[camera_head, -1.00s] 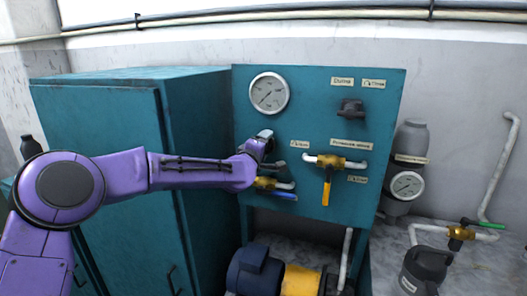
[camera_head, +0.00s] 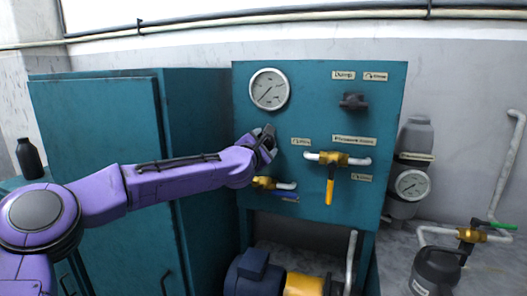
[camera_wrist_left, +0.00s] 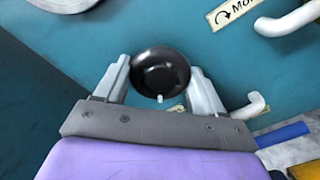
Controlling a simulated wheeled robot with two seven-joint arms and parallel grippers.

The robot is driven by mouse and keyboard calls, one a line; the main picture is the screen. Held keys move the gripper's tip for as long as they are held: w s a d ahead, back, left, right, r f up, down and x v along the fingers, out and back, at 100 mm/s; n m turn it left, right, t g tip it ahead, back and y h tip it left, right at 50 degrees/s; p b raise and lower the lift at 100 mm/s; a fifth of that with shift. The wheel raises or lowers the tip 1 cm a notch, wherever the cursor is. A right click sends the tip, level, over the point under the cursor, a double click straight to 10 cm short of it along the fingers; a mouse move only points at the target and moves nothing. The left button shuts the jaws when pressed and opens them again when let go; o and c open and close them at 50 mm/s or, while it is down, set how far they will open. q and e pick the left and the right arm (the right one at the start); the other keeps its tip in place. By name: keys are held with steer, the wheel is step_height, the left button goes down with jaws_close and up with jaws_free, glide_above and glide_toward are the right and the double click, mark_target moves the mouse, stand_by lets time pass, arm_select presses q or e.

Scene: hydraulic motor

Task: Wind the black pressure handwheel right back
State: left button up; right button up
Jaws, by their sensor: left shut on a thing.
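The black handwheel (camera_wrist_left: 160,73) shows in the left wrist view as a round dished wheel with a small pale knob at its lower rim. My left gripper (camera_wrist_left: 162,80) has one finger on each side of it and is shut on it. In the head view my left gripper (camera_head: 266,142) is at the left part of the teal panel (camera_head: 310,225), below the round gauge (camera_head: 269,89), and it hides most of the wheel. My right gripper is in neither view.
A brass valve with a blue lever (camera_head: 284,197) sits just below my left gripper. A brass valve with a yellow lever (camera_head: 330,190) and a dark knob (camera_head: 353,102) are to the right. A teal cabinet (camera_head: 100,125) stands at left.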

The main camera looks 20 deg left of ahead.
arm_select(q)
steer(key=shift+f+n+b, duration=0.15)
steer(key=shift+n+b, duration=2.4)
steer(key=shift+n, duration=1.05)
steer(key=shift+d, duration=0.1)
steer(key=o, duration=1)
steer(key=shift+o, duration=0.2)
